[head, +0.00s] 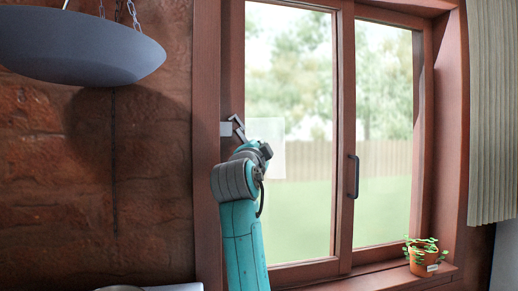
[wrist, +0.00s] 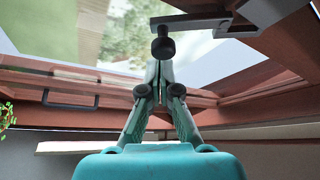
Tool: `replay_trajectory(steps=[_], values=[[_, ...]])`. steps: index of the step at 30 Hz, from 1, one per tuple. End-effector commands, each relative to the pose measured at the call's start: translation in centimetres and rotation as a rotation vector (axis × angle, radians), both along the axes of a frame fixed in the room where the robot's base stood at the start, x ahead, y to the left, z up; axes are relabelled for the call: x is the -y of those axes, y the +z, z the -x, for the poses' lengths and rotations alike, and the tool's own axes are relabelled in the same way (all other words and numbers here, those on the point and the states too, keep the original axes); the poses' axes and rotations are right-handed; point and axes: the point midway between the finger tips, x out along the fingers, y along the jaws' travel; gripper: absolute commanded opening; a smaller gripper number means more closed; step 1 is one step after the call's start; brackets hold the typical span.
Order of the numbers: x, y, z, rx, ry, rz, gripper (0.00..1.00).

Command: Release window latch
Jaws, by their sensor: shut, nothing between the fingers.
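The window latch (wrist: 190,24) crosses the top of the wrist view: a dark bar on a light grey plate, with a round dark knob (wrist: 163,46) hanging from its left end. In the head view the latch's grey plate (head: 226,129) sits on the left side of the window frame. My gripper (wrist: 160,68) is shut and empty. Its fingertips are right by the knob in the wrist view; I cannot tell whether they touch it. In the head view my wrist and arm reach up to the latch and hide the fingers and part of the latch.
The brown-framed window (head: 342,150) has a dark pull handle (head: 353,176) on its right sash. A potted plant (head: 425,268) stands on the sill at lower right. A hanging bowl (head: 80,48) is at upper left by the brick wall. A curtain (head: 492,110) hangs at right.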

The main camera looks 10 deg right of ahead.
Motion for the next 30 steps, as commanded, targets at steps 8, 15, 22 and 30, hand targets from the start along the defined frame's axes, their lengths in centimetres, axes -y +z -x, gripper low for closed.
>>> replay_trajectory(steps=[8, 15, 22, 30], values=[[1.5, 1.1, 1.7, 0.004, 0.005, -0.001, 0.0], [-0.5, 0.1, 6.0, 0.004, 0.003, -0.001, 0.0], [-1.7, -0.4, 8.5, 0.004, 0.001, -0.001, 0.0], [-1.9, -0.6, 9.1, 0.003, -0.001, 0.0, 0.0]])
